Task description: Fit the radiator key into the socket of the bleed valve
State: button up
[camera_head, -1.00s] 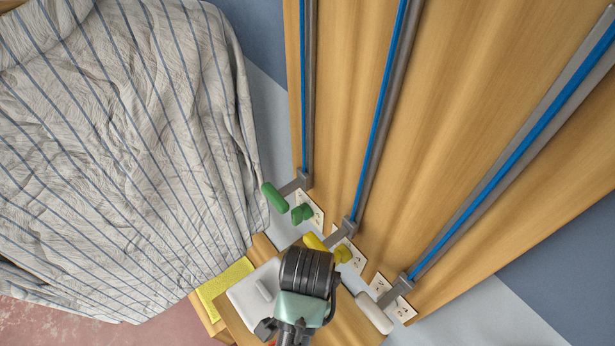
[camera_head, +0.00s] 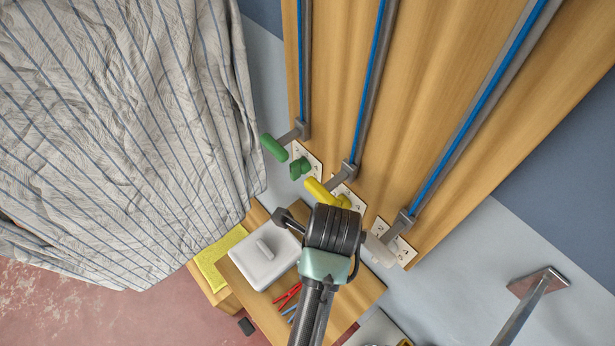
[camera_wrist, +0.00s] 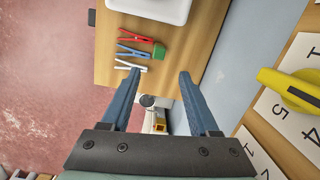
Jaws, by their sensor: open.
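My gripper (camera_wrist: 160,72) is open and empty in the wrist view, its two blue fingers pointing over the edge of a wooden top. A small brass-yellow piece (camera_wrist: 159,122) shows low between the fingers, beside a white part; I cannot tell whether it is the radiator key or part of the bleed valve. A small yellow spot (camera_head: 405,342) also shows at the bottom edge of the head view, too cut off to identify. In the head view my dark wrist hides the fingers. No socket can be made out clearly.
A wooden panel with blue-lined rails, green (camera_head: 300,168) and yellow (camera_wrist: 290,88) knobs stands close. Striped cloth (camera_head: 110,130) hangs left.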

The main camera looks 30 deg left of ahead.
jog(key=shift+m, duration=0.8)
jog(key=f, duration=0.4)
jog(key=a+f, duration=0.1)
jog(key=f, duration=0.3)
jog(key=f+p, duration=0.1)
jog(key=f, duration=0.4)
jog(key=shift+w+a, duration=0.15)
grip_shut()
